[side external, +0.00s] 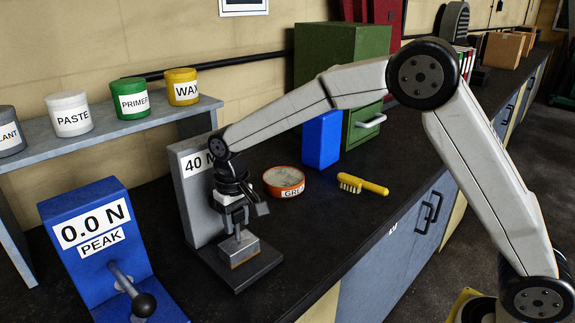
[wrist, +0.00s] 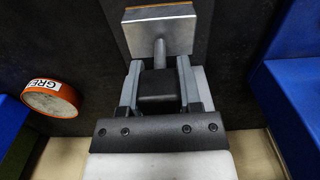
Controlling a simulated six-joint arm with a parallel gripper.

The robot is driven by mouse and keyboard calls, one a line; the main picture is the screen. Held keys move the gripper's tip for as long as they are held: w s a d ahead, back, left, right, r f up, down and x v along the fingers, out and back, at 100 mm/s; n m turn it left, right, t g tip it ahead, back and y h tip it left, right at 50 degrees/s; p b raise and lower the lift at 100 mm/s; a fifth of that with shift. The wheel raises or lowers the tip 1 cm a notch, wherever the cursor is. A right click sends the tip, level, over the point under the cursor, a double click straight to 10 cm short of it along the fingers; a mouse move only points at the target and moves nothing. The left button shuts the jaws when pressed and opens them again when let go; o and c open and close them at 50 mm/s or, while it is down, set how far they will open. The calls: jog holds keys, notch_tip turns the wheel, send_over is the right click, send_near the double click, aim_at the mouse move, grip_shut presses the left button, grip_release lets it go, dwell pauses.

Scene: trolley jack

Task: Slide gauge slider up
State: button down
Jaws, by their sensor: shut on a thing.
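The grey gauge (side external: 197,195) marked "40 N" stands upright on a dark base plate; my arm covers part of its label. Low in front of it is a silver slider block (side external: 238,250) with an orange-brown edge. A short stem joins it to a dark square knob, seen in the wrist view (wrist: 158,92). The block also shows in the wrist view (wrist: 160,28). My gripper (side external: 236,222) points down in front of the gauge. Its two fingers (wrist: 158,83) are shut on the knob, one on each side. In the side view the knob is mostly hidden by the fingers.
A blue gauge (side external: 88,215) reading "0.0 N PEAK" with a black-knobbed lever (side external: 144,304) stands at left. An orange tin (side external: 284,182), a blue box (side external: 322,140) and a yellow brush (side external: 362,185) are to the right. A shelf with several pots (side external: 130,97) is behind.

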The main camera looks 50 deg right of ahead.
jog(key=shift+r, duration=0.1)
jog(key=shift+r, duration=2)
jog(key=shift+w, duration=0.1)
jog(key=c, duration=0.5)
grip_release()
jog(key=shift+r, duration=0.1)
jog(key=shift+o, duration=1.1)
jog(key=shift+f, duration=0.2)
jog(key=shift+r, duration=3.95)
